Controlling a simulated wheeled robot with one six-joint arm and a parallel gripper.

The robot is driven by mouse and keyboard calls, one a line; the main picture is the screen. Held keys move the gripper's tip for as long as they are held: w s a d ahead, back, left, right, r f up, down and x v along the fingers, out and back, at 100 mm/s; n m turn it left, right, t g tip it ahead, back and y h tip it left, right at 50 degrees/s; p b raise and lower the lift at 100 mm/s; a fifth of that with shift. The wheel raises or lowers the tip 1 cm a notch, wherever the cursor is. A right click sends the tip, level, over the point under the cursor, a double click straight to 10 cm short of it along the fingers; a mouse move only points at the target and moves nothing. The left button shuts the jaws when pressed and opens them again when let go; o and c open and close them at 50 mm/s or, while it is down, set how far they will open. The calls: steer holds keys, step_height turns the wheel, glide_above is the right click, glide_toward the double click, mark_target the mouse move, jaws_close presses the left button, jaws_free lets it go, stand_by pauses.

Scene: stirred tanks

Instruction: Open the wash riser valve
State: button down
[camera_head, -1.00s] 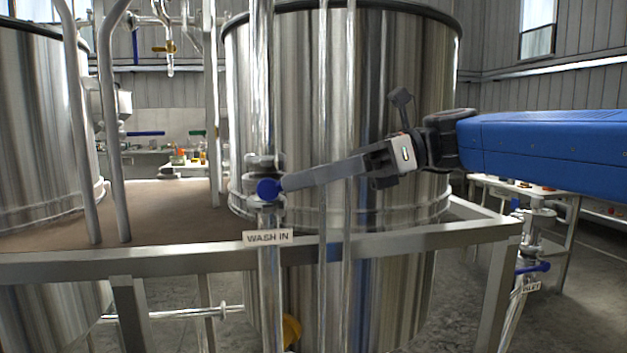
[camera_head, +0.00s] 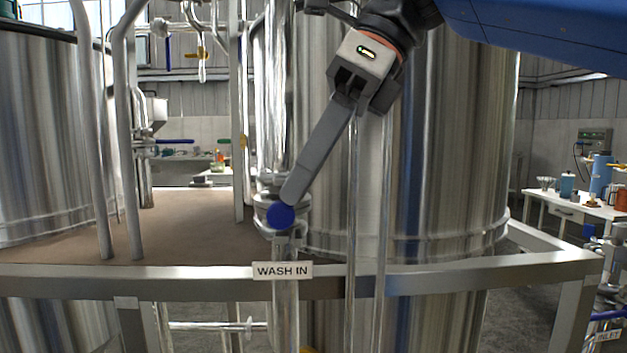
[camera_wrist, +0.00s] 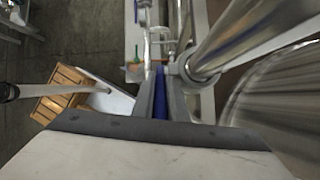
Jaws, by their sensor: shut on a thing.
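The wash riser valve (camera_head: 265,203) sits on the vertical steel pipe above the WASH IN label (camera_head: 282,270). Its blue handle shows as a round end (camera_head: 280,216) facing the head camera. My gripper (camera_head: 290,196) reaches down to it from the upper right, its fingers closed on the handle. In the wrist view, the blue handle (camera_wrist: 160,92) lies between the two fingers of my gripper (camera_wrist: 161,85). Part of the handle and valve is hidden behind the fingers, and I cannot tell the handle's exact angle.
A large steel tank (camera_head: 450,150) stands close behind the valve, another tank (camera_head: 50,140) at the left. A steel rail (camera_head: 180,280) crosses in front, and thin upright pipes (camera_head: 383,200) stand just right of the valve. A white table (camera_head: 570,205) with jugs is at the right.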

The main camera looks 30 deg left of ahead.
steer(key=shift+s+a+r+t+h, duration=0.2)
steer(key=shift+a+t+h, duration=0.2)
steer(key=shift+h, duration=0.4)
steer(key=shift+f, duration=0.1)
steer(key=c, duration=2)
jaws_free()
steer(key=shift+c, duration=0.2)
